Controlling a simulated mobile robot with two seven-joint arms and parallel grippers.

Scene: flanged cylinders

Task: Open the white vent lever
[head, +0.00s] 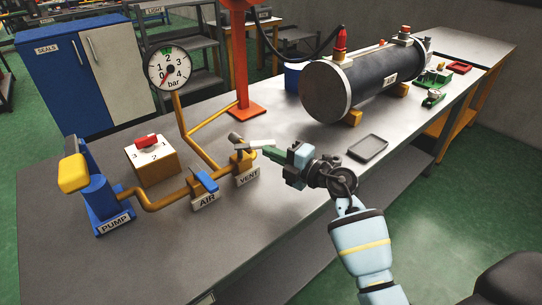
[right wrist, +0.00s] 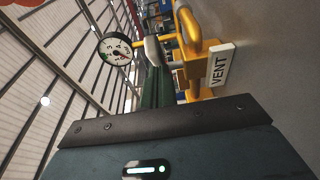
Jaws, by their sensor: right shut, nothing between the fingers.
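The white vent lever (head: 256,142) sits on top of the yellow vent valve (head: 241,160), above the VENT label (head: 248,177). It points to the right, toward my right gripper (head: 268,152). My right gripper is shut and empty, its green fingers beside the lever's free end; I cannot tell whether they touch it. In the right wrist view the shut fingers (right wrist: 157,82) reach up to the white lever (right wrist: 152,49), with the vent valve (right wrist: 197,66) and its VENT label (right wrist: 221,66) to their right. My left gripper is not in view.
The blue AIR lever (head: 205,182), the pump (head: 95,197) and a dial box (head: 151,159) stand left on the grey bench. The gauge (head: 169,69) needle points low left. A dark tank (head: 360,84) lies behind, a grey tray (head: 368,147) right of my gripper.

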